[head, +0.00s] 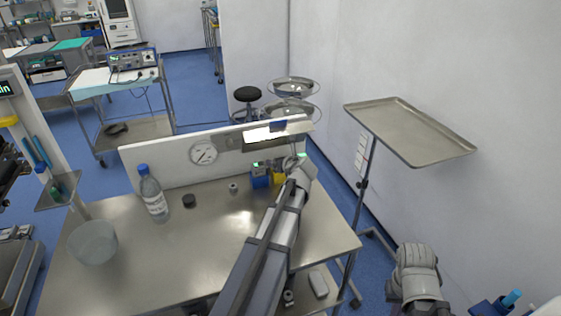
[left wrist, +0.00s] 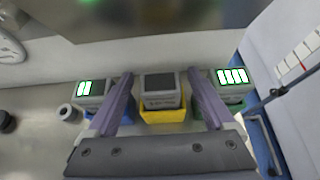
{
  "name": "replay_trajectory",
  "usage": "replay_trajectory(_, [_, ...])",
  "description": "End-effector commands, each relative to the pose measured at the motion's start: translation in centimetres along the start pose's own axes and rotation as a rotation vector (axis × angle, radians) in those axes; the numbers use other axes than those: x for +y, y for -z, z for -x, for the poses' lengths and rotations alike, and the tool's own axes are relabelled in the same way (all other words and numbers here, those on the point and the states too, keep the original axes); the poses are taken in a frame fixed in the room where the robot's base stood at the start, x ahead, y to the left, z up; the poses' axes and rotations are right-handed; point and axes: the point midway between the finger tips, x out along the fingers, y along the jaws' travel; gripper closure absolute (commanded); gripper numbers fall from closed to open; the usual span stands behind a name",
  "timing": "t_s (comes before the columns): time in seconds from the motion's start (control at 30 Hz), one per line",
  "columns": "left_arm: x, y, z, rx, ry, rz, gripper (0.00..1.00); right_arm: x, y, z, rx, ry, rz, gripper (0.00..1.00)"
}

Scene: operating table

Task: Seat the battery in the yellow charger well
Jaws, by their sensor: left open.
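The yellow charger well (left wrist: 163,117) is in the middle of the left wrist view. A grey battery (left wrist: 159,88) with a dark, unlit face stands in it; how deep it sits I cannot tell. My left gripper (left wrist: 159,76) is open, its two purple fingers on either side of this battery, with gaps visible. In the head view a little of the yellow charger (head: 279,179) shows beside my left gripper (head: 291,165), which hides the battery. My right gripper (head: 415,257) is at the lower right, away from the table; its jaw opening is not clear.
A blue charger (head: 260,178) and a green charger (left wrist: 234,106) flank the yellow one, each with a battery showing lit green bars. A bottle (head: 153,197), black cap (head: 189,201), small metal ring (head: 233,187) and bowl (head: 93,243) stand on the metal table (head: 150,270).

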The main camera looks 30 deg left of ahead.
Motion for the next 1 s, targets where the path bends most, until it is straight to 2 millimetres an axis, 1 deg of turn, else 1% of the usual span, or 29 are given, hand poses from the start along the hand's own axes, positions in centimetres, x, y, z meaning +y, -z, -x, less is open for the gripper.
replay_trajectory(0.03, [0.0,-0.4,0.2,0.000,0.000,0.000,0.13,0.1,0.0,0.5,0.000,0.000,0.000,1.00])
replay_trajectory(0.17, [0.1,-0.5,2.5,0.000,0.001,-0.002,0.13,0.1,-0.1,1.6,0.000,0.000,0.000,1.00])
replay_trajectory(0.4, [0.1,-0.5,7.7,0.000,0.002,-0.002,0.13,0.4,-0.2,4.1,0.000,0.000,0.000,1.00])
replay_trajectory(0.5, [0.1,-0.5,9.4,0.000,0.003,-0.002,0.13,0.5,-0.3,4.9,0.000,0.000,0.000,1.00])
replay_trajectory(0.6, [0.1,-0.4,10.7,0.000,0.001,-0.001,0.13,0.5,-0.3,5.4,0.000,0.000,0.000,1.00])
replay_trajectory(0.7, [0.0,-0.3,11.6,0.000,0.001,-0.001,0.13,0.6,-0.3,5.8,0.000,0.000,0.000,1.00])
replay_trajectory(0.8, [0.0,-0.2,12.0,0.000,0.001,-0.001,0.13,0.6,-0.3,5.9,0.000,0.000,0.000,1.00])
replay_trajectory(1.0, [0.0,-0.2,12.1,0.000,0.000,0.000,0.13,0.6,-0.3,5.9,0.000,0.000,0.000,1.00])
